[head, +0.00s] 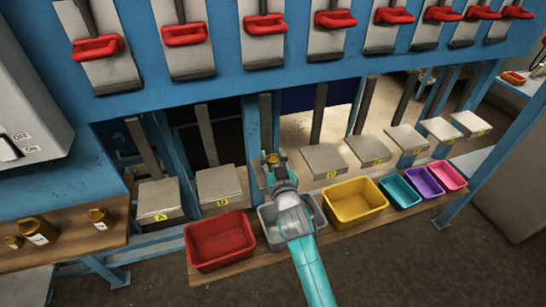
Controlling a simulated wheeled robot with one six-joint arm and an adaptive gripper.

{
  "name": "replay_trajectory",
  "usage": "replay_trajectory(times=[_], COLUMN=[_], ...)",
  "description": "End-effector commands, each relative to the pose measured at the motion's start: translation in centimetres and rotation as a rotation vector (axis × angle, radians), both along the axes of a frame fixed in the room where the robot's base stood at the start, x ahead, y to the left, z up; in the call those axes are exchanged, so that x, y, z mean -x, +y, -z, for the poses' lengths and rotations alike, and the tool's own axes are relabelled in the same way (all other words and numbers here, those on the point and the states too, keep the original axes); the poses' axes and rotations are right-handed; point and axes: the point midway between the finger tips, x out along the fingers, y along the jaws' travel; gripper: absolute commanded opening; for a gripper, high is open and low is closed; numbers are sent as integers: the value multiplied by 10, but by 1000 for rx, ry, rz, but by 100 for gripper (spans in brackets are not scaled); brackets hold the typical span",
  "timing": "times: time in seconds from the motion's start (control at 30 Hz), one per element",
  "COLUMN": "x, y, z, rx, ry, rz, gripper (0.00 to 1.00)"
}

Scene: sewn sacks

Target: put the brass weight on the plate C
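My gripper (274,161) is at the third plate from the left, with a small brass weight (272,160) between its fingertips. Whether the fingers press on the weight, and whether its underside touches the plate, is too small and hidden to tell. That third plate (260,176) stands between the plate with the second label and the one marked D; my gripper and wrist cover most of it and its label.
Plates run in a row, from plate A (158,197) rightward. Below stand a red bin (218,240), a grey bin (270,236) under my arm, a yellow bin (354,202) and smaller coloured bins. Red-handled clamps (97,48) line the blue frame above.

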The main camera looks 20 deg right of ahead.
Motion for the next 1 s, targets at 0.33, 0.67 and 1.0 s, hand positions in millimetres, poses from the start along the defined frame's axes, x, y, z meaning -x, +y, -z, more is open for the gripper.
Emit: replay_trajectory(times=[0.33,0.67,1.0], x=[0,24,87], y=[0,2,8], z=[0,-2,-1], rx=[0,1,1], ry=[0,1,2], rz=[0,-1,-1], gripper=[65,65,65])
